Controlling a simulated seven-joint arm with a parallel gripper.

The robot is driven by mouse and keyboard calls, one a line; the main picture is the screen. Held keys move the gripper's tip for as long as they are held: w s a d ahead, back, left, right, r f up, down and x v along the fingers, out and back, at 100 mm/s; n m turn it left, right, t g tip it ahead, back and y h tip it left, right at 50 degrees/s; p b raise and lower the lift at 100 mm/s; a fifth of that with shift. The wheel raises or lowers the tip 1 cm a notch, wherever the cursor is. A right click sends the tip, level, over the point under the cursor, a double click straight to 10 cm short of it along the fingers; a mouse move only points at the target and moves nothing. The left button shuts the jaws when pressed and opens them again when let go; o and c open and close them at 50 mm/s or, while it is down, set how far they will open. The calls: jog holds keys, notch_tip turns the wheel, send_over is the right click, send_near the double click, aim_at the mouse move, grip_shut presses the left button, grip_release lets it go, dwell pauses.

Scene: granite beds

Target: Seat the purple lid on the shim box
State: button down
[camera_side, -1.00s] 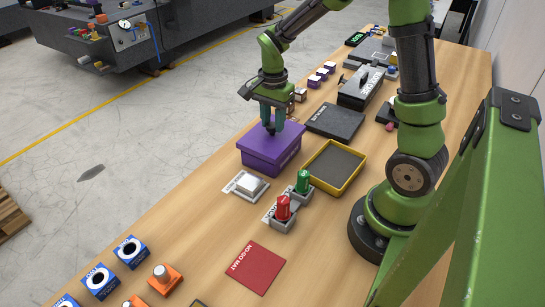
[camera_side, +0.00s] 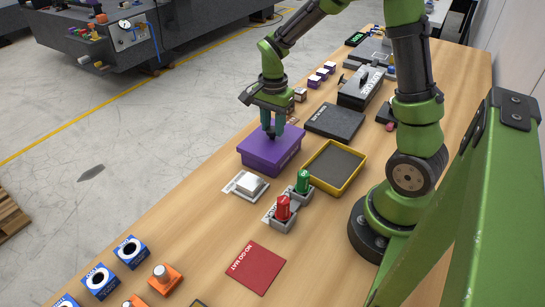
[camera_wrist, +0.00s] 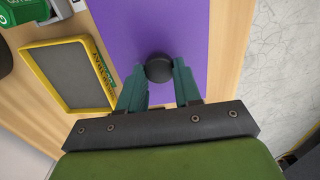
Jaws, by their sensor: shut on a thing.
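The purple lid (camera_side: 262,146) is level over the shim box (camera_side: 281,165), which shows only as a purple side wall below the lid's edge. I cannot tell from here whether the lid rests fully down all round. My gripper (camera_side: 271,131) points straight down at the lid's middle and is shut on its dark round knob (camera_wrist: 159,68). In the wrist view the purple lid (camera_wrist: 160,25) fills the area beyond the fingers (camera_wrist: 159,82), and the box under it is hidden.
A yellow-rimmed tray (camera_side: 361,171) stands close to the box's right. A white button block (camera_side: 248,185) and grey holders with red (camera_side: 283,208) and green (camera_side: 303,182) pieces stand in front. A dark plate (camera_side: 335,121) lies behind. A red no-go mat (camera_side: 256,267) lies nearer.

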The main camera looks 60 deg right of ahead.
jog(key=shift+f, duration=0.1)
jog(key=c, duration=0.7)
grip_release()
notch_tip(320, 180, up, 17)
dwell(0.3)
